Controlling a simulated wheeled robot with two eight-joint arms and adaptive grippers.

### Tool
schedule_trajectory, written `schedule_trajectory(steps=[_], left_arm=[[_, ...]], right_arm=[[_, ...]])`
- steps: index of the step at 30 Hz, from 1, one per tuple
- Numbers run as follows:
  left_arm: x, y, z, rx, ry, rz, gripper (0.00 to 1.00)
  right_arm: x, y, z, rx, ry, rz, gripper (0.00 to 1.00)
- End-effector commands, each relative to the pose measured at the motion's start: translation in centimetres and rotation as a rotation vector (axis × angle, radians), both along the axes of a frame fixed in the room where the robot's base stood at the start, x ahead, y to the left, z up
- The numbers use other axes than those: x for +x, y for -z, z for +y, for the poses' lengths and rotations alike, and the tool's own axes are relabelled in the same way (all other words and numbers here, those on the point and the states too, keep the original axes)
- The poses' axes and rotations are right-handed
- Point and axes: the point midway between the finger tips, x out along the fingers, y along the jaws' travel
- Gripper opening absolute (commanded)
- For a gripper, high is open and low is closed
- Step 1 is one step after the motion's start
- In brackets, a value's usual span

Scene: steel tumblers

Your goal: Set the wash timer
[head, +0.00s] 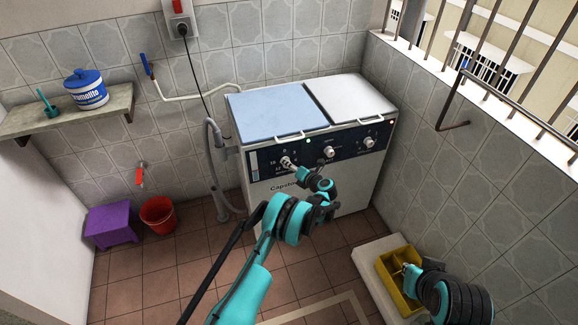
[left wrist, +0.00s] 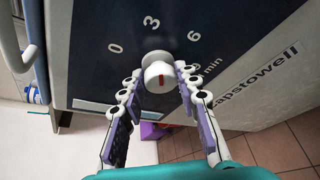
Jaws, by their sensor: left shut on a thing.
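The washing machine (head: 310,185) stands against the back wall, with a dark control panel bearing three dials.
A middle knob (head: 329,152) and a right knob (head: 369,143) sit on the same panel. A blue lid (head: 272,110) and a white lid (head: 350,97) are closed. A grey hose (head: 217,165) hangs at the left. A yellow crate (head: 386,268) stands low at the right.

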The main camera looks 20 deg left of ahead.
Motion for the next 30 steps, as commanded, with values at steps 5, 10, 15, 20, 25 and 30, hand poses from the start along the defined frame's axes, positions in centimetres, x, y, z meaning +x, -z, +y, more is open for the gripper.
schedule_trajectory(steps=[5, 10, 15, 20, 25, 30], left_arm=[[0.0, 0.0, -0.1, 0.0, 0.002, -0.001, 0.03], [0.0, 0.0, -0.1, -0.001, 0.002, -0.001, 0.5], [0.0, 0.0, -0.1, -0.001, 0.001, -0.001, 0.53], [-0.1, 0.0, -0.1, -0.001, 0.001, -0.001, 0.53], [-1.1, -0.6, -1.5, -0.001, 0.002, -0.001, 0.53], [-3.4, -1.6, -4.3, -0.001, 0.005, -0.001, 0.53]], right_arm=[[0.0, 0.0, 0.0, 0.0, 0.0, 0.0, 0.0], [0.0, 0.0, 0.0, 0.0, 0.0, 0.0, 0.0], [0.0, 0.0, 0.0, 0.0, 0.0, 0.0, 0.0], [0.0, 0.0, 0.0, 0.0, 0.0, 0.0, 0.0], [0.0, 0.0, 0.0, 0.0, 0.0, 0.0, 0.0], [0.0, 0.0, 0.0, 0.0, 0.0, 0.0, 0.0]])
